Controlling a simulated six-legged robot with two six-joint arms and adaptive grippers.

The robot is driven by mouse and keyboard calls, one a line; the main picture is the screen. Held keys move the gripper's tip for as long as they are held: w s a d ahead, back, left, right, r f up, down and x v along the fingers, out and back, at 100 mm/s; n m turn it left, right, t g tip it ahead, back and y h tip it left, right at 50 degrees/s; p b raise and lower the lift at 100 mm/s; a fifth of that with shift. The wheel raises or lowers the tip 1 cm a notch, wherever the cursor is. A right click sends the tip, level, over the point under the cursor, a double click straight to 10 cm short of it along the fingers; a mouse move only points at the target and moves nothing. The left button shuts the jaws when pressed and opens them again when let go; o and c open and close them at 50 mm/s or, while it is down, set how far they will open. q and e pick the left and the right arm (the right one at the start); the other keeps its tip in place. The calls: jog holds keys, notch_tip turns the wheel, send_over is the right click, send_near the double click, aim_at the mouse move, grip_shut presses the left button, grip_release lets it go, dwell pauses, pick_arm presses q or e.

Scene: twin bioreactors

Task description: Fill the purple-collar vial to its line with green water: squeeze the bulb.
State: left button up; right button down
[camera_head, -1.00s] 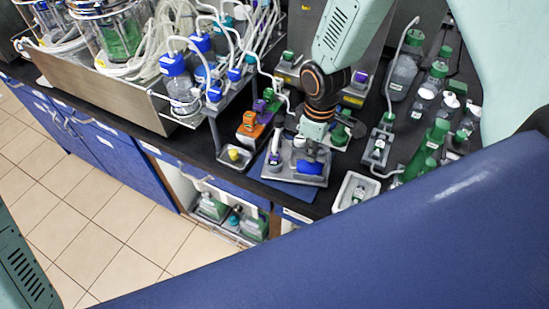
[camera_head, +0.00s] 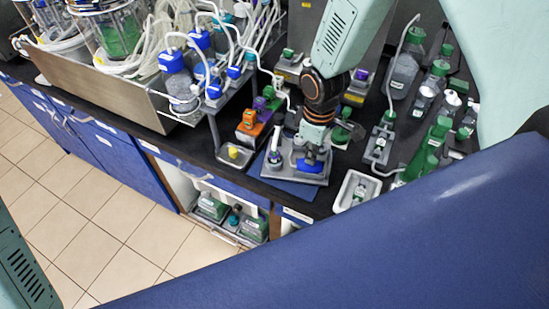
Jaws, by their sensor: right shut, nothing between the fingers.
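A grey tray (camera_head: 300,178) sits on a blue mat (camera_head: 284,187) near the bench's front edge. A blue bulb (camera_head: 314,166) lies at the tray's right side. My right gripper (camera_head: 314,152) points down right above the bulb, shut with nothing between its fingers; I cannot tell if it touches the bulb. A small pale upright holder (camera_head: 274,158) stands at the tray's left. The green water and fill line cannot be made out. My left gripper is out of view.
An orange block (camera_head: 250,130) and a small dish with a yellow item (camera_head: 235,155) stand left of the tray. A white tray (camera_head: 358,190) and several green-capped bottles (camera_head: 404,70) stand right. A rack of blue-capped bottles (camera_head: 178,85) with tubing crowds the left.

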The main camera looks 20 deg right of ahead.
jog(key=shift+f+b, duration=0.3)
jog(key=shift+f, duration=0.3)
dwell(1.6)
jog(key=shift+r, duration=0.15)
jog(key=shift+r+p, duration=1.4)
notch_tip(320, 180, up, 5)
jog(key=p, duration=0.4)
jog(key=shift+r+p, duration=0.1)
jog(key=shift+p, duration=0.3)
